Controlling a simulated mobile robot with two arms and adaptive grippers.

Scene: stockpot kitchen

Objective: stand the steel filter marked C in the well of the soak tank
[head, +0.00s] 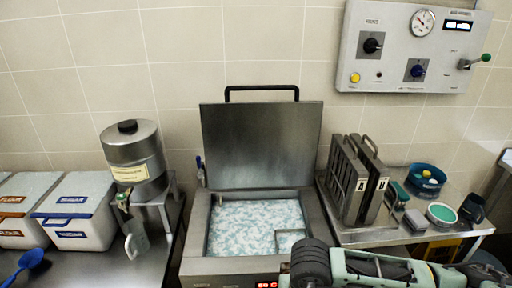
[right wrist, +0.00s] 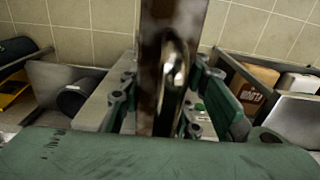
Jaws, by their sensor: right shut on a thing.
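The soak tank (head: 196,228) stands open in the middle of the head view, its steel lid (head: 262,145) raised behind it. Its well (head: 240,222) is filled with foamy, pale blue-white liquid. In the right wrist view my right gripper (right wrist: 165,95) is shut on the looped metal handle of a steel filter (right wrist: 150,30), which rises out of the top of the picture. No letter shows on it, so I cannot tell its mark. In the head view only my right arm shows, at the bottom right. My left gripper is not in view.
Filters marked A (head: 350,185) and B (head: 375,200) stand upright on the right side table (head: 350,238). Beside them are a blue tub (head: 427,180), a round green-topped tin (head: 441,214) and a dark mug (head: 472,207). A steel urn (head: 133,155) and lidded bins (head: 75,212) stand left.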

